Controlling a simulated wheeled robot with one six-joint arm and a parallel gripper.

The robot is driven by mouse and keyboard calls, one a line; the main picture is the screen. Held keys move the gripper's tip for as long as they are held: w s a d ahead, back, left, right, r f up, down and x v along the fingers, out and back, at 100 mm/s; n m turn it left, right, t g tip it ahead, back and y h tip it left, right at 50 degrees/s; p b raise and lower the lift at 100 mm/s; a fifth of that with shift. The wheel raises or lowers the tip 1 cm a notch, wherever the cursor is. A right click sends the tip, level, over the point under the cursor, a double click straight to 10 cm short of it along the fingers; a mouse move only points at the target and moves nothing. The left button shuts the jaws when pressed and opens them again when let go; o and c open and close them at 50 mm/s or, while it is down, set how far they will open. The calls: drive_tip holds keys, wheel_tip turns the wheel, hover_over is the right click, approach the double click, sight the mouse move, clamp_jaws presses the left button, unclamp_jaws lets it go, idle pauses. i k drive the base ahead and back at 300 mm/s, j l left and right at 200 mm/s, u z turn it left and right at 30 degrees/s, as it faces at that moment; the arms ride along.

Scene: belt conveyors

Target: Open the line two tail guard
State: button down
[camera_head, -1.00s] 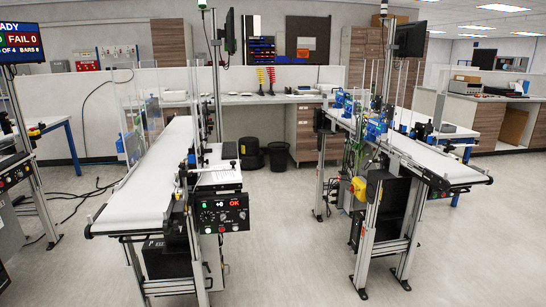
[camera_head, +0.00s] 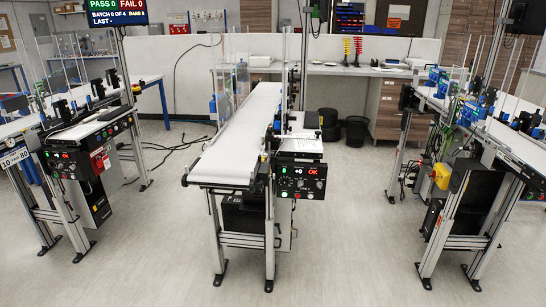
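Three belt conveyors stand ahead, and no legible label tells which is line two. The left conveyor (camera_head: 92,127) and right conveyor (camera_head: 510,140) also carry clear upright panels, on the left (camera_head: 68,62) and on the right (camera_head: 505,65). I cannot tell which panel or cover is the tail guard, or whether it is open. My gripper is not in view.
A status screen (camera_head: 117,12) hangs at the upper left. Dark cables (camera_head: 175,148) lie on the floor between the left and middle conveyors. A black bin (camera_head: 355,131) stands by the back bench (camera_head: 370,71).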

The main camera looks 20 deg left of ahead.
sight(264, 175)
drive_tip(key=i+u, duration=0.35)
drive_tip(key=i, duration=0.2)
drive_tip(key=i+l+u, duration=0.15)
drive_tip(key=i+u, duration=0.15)
drive_tip(key=i, duration=0.25)
drive_tip(key=i+l+u, duration=0.35)
drive_tip(key=i, duration=0.2)
drive_tip(key=j, duration=0.1)
